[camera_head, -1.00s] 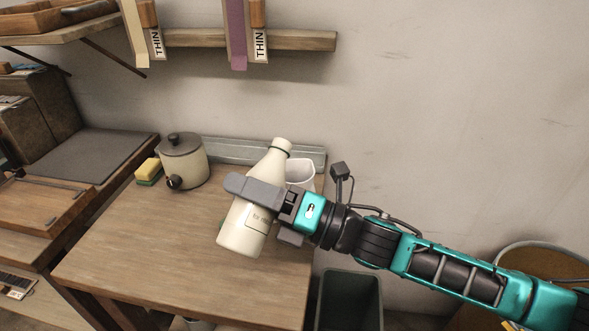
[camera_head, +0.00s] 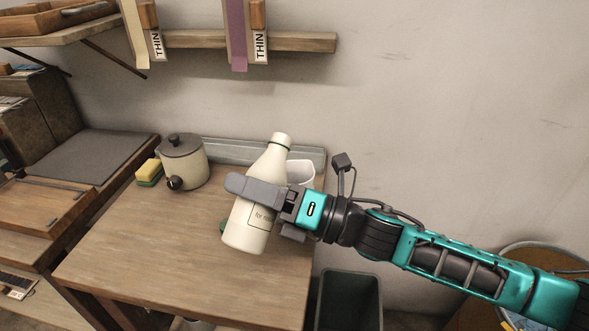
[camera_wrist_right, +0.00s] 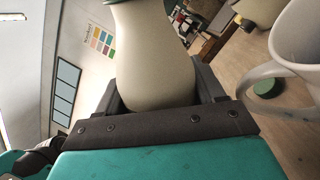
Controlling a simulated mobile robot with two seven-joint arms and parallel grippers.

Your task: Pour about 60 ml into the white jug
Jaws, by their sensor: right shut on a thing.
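A cream bottle (camera_head: 245,237) with a printed label and a green ring near its neck is held by my right gripper (camera_head: 262,194), whose fingers are shut around its body. The bottle leans slightly, its top toward the right, above the wooden table. The white jug (camera_head: 301,174) stands behind the gripper, partly hidden by the bottle and fingers. In the right wrist view the bottle (camera_wrist_right: 152,60) sits between the fingers, and the white jug (camera_wrist_right: 298,45) with its handle is at the right, apart from the bottle. The left gripper is not in view.
A grey-lidded cream pot with a dark tap (camera_head: 184,165) and a yellow-green sponge (camera_head: 149,172) stand at the table's back left. A green cap (camera_wrist_right: 267,88) lies on the tabletop. The front of the wooden table (camera_head: 150,260) is clear. A dark bin (camera_head: 348,300) stands below right.

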